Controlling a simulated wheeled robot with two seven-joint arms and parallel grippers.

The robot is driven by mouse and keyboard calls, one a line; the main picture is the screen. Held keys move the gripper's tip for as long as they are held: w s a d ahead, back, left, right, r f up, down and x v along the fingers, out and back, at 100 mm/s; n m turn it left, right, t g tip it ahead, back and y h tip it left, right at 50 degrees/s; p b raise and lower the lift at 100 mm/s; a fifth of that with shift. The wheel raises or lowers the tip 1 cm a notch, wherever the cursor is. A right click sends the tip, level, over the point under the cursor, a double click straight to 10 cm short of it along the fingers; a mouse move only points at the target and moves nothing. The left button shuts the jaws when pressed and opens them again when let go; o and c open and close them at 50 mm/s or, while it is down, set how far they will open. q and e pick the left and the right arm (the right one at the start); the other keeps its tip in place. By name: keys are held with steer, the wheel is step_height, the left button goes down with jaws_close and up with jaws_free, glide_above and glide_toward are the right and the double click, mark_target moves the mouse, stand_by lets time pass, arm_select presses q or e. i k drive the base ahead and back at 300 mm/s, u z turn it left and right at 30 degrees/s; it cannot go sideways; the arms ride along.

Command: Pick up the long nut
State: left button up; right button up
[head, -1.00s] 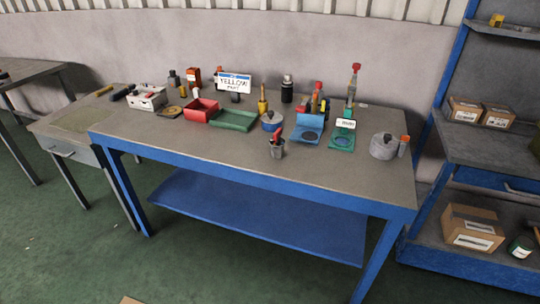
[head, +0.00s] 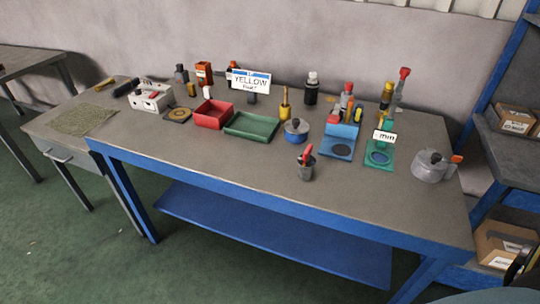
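I cannot make out a long nut for certain in the head view; any small part on the workbench (head: 210,160) is too small to tell. A red tray (head: 213,123) and a green tray (head: 262,134) stand side by side on the bench, and both look empty from here. A sign reading YELLOW (head: 249,80) stands behind them. A blue stand (head: 338,152) and a green stand (head: 379,165) are to the right. Neither of my grippers can be seen in the view.
A white box (head: 151,99), a blue pot (head: 296,138), a grey cup with a red-handled tool (head: 304,172) and a grey pot (head: 430,173) stand on the bench. Bottles and tools line its back. The front strip is clear. Shelves with cartons (head: 517,122) are at the right.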

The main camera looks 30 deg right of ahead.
mark_target(305, 171)
steer(key=z, duration=0.4)
steer(key=i, duration=0.85)
steer(key=z, duration=0.7)
